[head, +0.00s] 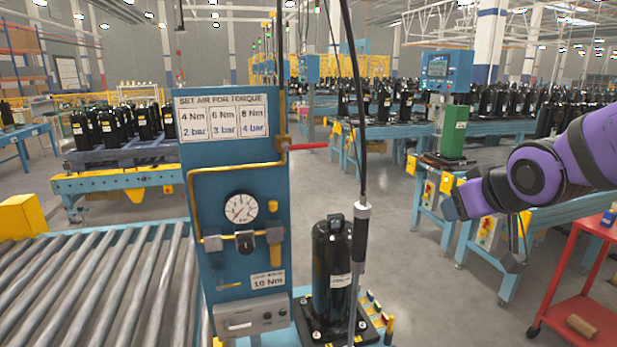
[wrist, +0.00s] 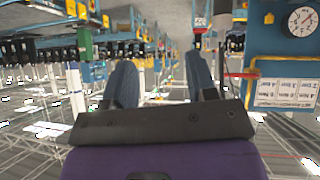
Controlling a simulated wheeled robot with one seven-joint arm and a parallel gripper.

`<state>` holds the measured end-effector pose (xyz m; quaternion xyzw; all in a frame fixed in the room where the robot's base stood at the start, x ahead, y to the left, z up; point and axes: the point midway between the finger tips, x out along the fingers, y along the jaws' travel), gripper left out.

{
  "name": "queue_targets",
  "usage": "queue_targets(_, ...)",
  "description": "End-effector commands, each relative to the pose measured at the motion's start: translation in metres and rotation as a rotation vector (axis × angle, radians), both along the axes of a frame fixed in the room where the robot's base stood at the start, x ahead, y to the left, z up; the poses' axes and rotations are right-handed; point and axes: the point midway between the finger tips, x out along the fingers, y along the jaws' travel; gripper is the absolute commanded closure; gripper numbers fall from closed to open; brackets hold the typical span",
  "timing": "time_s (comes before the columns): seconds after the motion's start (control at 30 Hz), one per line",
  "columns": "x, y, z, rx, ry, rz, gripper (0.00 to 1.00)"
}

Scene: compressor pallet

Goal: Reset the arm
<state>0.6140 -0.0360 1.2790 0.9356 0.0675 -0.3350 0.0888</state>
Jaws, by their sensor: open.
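My purple arm (head: 540,172) reaches in from the right edge in the head view, raised above the floor. In the wrist view, which is upside down, my gripper (wrist: 162,82) shows two blue-grey fingers spread apart on a dark palm. Nothing is between the fingers. A black compressor (head: 332,270) stands upright on a blue pallet station in the head view, well left of my arm. A hanging torque tool (head: 361,225) is beside it.
A blue panel (head: 235,165) with torque signs and a gauge (head: 240,207) stands left of the compressor. A roller conveyor (head: 100,285) is at the lower left. A red cart (head: 590,305) stands below my arm at right. Grey floor (head: 440,300) between is clear.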

Motion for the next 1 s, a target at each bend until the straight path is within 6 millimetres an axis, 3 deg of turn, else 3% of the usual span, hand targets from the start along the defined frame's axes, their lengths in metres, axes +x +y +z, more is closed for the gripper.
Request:
queue_targets(0.23, -0.080, -0.027, 0.025, 0.024, 0.183, -0.127, 0.48)
queue_targets(0.5, -0.161, -0.034, 0.036, 0.070, 0.363, -0.199, 0.48)
queue_targets(0.7, -0.183, -0.033, 0.037, 0.083, 0.416, -0.211, 0.48)
queue_targets(1.0, -0.184, -0.033, 0.037, 0.084, 0.422, -0.210, 0.48)
